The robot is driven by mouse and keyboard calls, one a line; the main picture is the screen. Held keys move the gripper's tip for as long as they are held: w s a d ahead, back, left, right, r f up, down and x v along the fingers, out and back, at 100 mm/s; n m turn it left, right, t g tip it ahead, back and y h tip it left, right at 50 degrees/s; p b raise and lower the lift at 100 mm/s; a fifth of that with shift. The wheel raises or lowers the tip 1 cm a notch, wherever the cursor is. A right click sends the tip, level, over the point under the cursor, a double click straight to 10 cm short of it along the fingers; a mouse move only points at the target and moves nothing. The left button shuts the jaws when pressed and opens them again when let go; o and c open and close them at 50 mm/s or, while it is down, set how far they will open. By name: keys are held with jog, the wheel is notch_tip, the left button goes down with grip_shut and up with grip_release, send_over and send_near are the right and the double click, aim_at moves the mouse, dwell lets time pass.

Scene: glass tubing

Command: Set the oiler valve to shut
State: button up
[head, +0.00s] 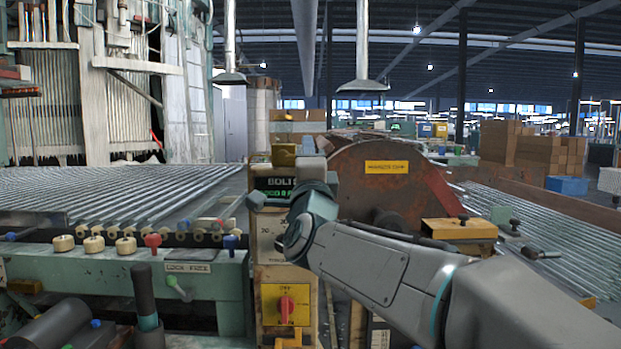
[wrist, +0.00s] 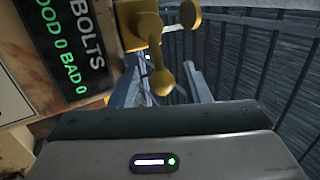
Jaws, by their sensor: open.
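A yellow fitting with a lever arm ending in a round knob (wrist: 163,80) shows at the top middle of the wrist view, beside the bolt counter. It may be the oiler valve; no label on it is readable. In the head view a yellow block (head: 284,154) sits on top of the counter post. My gripper (head: 262,201) is in front of the post, just below the counter display. The wrist view shows my gripper's grey body (wrist: 160,145) below the yellow fitting, apart from it in the picture.
The counter display (head: 274,188) reads BOLTS. Lower on the post is a red knob (head: 285,305) on a yellow plate. A rusty round guard (head: 370,195) stands right of the post. Glass tubes (head: 120,190) lie left. Small knobs (head: 95,244) line the green bench.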

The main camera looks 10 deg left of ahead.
jog(key=v, duration=1.3)
jog(key=shift+d, duration=0.1)
jog(key=d+f+n+g+h+p, duration=0.35)
jog(key=d+n+g+p, duration=0.75)
jog(key=p, duration=0.5)
jog(key=s+d+f+n+g+h+p, duration=0.3)
jog(key=s+d+g+p, duration=0.5)
jog(key=s+d+p, duration=0.5)
jog(key=s+d, duration=0.3)
jog(key=shift+d+f+g, duration=0.15)
jog(key=shift+f+g, duration=0.15)
